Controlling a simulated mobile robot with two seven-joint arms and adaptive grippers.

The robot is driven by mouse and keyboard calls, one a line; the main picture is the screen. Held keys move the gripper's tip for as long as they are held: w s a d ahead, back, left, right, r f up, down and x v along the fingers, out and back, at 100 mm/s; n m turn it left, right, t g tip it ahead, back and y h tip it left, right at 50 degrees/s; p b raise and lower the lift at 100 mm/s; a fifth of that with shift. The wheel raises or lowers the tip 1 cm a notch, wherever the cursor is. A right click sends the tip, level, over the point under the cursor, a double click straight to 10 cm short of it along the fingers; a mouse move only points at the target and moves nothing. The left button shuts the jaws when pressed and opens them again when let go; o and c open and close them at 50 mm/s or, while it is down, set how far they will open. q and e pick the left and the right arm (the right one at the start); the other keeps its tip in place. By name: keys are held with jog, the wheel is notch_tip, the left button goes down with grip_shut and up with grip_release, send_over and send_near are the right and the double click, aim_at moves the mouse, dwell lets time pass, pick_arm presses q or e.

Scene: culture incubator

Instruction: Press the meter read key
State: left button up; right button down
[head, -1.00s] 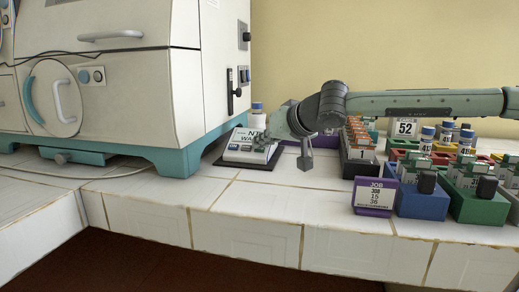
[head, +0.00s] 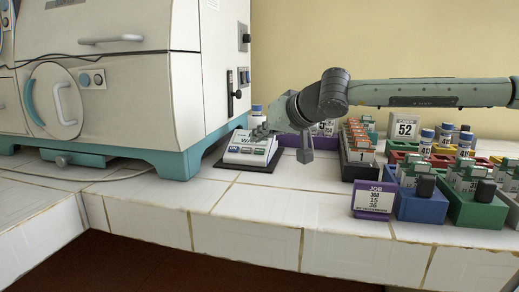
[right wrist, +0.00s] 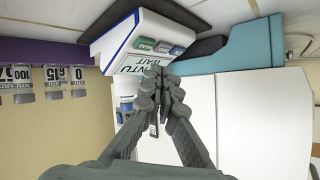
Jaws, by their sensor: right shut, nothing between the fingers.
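The meter (head: 250,151) is a white, sloped box on a dark mat beside the incubator. In the right wrist view its display (right wrist: 130,62) reads NTU WAIT. A row of keys lies along it: a green key marked READ (right wrist: 145,44), a grey key (right wrist: 162,47) and a blue key (right wrist: 178,50). My right gripper (head: 262,132) is shut and empty over the display. In the right wrist view its fingertips (right wrist: 158,73) lie over the display edge close to the keys; I cannot tell whether they touch. My left gripper is not in view.
The white incubator (head: 110,90) stands left of the meter. A blue-capped vial (head: 257,110) is behind the meter. To the right are a dark rack of orange-topped items (head: 358,150), a purple JOB card stand (head: 374,199) and several coloured blocks with vials (head: 422,204). Bare tile lies in front.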

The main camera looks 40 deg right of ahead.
jog(key=r, duration=0.1)
jog(key=s+a+r+p, duration=0.1)
jog(key=r, duration=0.1)
jog(key=shift+a, duration=0.1)
dwell(1.9)
